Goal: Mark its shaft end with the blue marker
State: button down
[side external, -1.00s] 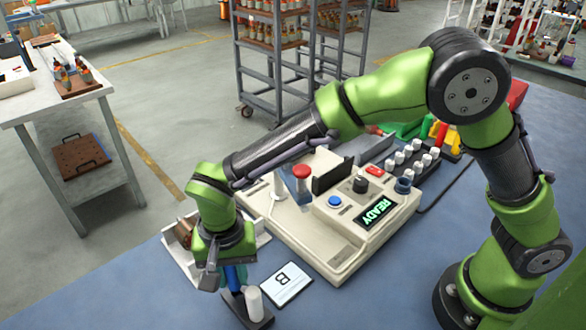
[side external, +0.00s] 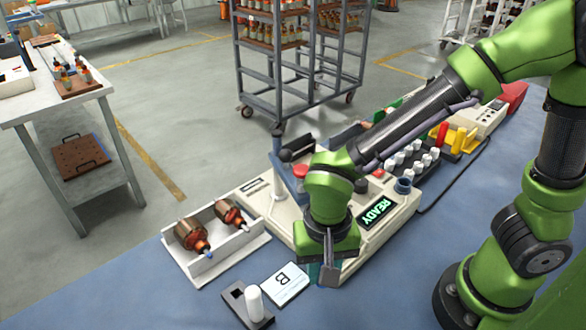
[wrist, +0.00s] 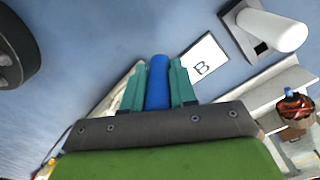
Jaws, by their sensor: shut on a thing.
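My gripper (wrist: 157,88) is shut on the blue marker (wrist: 157,80), whose body stands between the two teal fingers in the wrist view. In the side view my gripper (side external: 322,274) is in front of the cream machine, and the marker is mostly hidden there. Two copper-and-dark armatures, a nearer one (side external: 190,235) and a farther one (side external: 229,212), lie in the white tray (side external: 228,262) at the left. The nearer armature's shaft end (side external: 208,255) looks blue. An armature (wrist: 296,106) with a blue tip also shows in the wrist view.
A card marked B (side external: 286,284) lies left of my gripper. A dark holder (side external: 236,292) with an empty square slot and a white upright cylinder (side external: 254,303) stands in front of it. The machine (side external: 392,216) shows READY.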

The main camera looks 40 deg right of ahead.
jog(key=w+a+r+m, duration=0.1)
jog(key=w+r+m, duration=0.25)
jog(key=w, duration=0.65)
jog(key=w+a+r+m, duration=0.15)
jog(key=w+r, duration=0.35)
jog(key=w, duration=0.5)
jog(key=shift+m, duration=0.4)
jog(key=shift+s+d+f, duration=0.1)
jog(key=shift+d+f, duration=0.1)
jog(key=shift+f, duration=1.65)
jog(key=shift+s+d+f, duration=0.1)
jog(key=shift+d+f, duration=0.1)
jog(key=shift+f, duration=1.65)
jog(key=shift+f, duration=0.5)
jog(key=shift+r, duration=0.1)
notch_tip(320, 180, up, 6)
